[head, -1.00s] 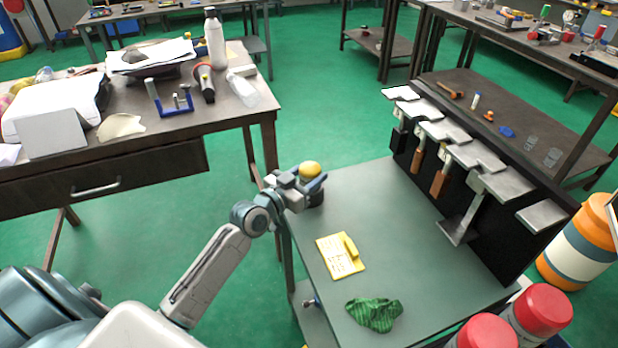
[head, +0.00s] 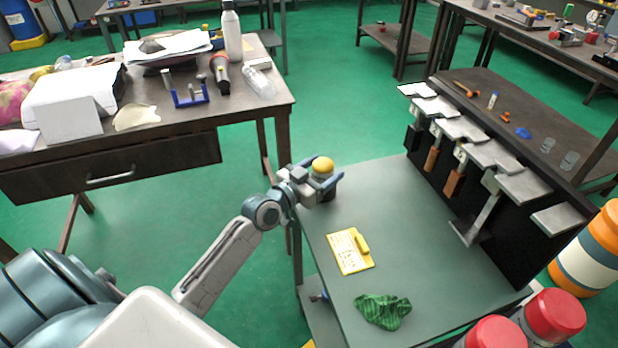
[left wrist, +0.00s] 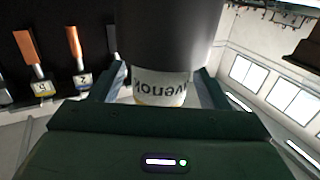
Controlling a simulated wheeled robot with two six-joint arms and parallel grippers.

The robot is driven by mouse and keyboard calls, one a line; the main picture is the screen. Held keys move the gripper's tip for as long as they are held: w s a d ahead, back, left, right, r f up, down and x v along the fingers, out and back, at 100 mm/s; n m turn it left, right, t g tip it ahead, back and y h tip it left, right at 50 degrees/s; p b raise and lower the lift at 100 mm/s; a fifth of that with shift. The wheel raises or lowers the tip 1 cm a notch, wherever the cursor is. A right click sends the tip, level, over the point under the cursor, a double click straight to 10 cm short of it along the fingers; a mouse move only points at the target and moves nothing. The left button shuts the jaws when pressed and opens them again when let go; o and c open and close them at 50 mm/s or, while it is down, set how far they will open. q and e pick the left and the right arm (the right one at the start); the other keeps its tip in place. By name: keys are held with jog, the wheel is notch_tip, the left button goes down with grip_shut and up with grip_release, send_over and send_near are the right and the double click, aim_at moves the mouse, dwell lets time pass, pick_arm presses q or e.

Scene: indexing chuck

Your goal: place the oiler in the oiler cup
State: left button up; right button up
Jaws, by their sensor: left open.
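The oiler (head: 323,165), with a yellow domed top, stands upright at the far left corner of the grey-green bench. Below it is a dark round body (head: 326,197) that looks like the oiler cup; the oiler's lower end seems to sit inside it. In the left wrist view, upside down, the oiler's white lettered label (left wrist: 162,86) meets the wide dark cylinder (left wrist: 170,35). My left gripper (head: 320,181) is open, with its fingers on either side of the oiler. Small gaps show beside the label. My right gripper is not in view.
A yellow clipboard (head: 350,252) and a green cloth (head: 382,311) lie on the bench (head: 400,225). A black rack (head: 500,240) with hanging tools lines its right side. Red-topped containers (head: 555,315) stand at the lower right. The bench middle is clear.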

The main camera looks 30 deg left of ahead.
aim_at(316, 174)
pick_arm(q)
jog(key=v, duration=0.6)
jog(key=shift+p, duration=0.3)
jog(key=p+v, duration=0.2)
jog(key=v, duration=0.4)
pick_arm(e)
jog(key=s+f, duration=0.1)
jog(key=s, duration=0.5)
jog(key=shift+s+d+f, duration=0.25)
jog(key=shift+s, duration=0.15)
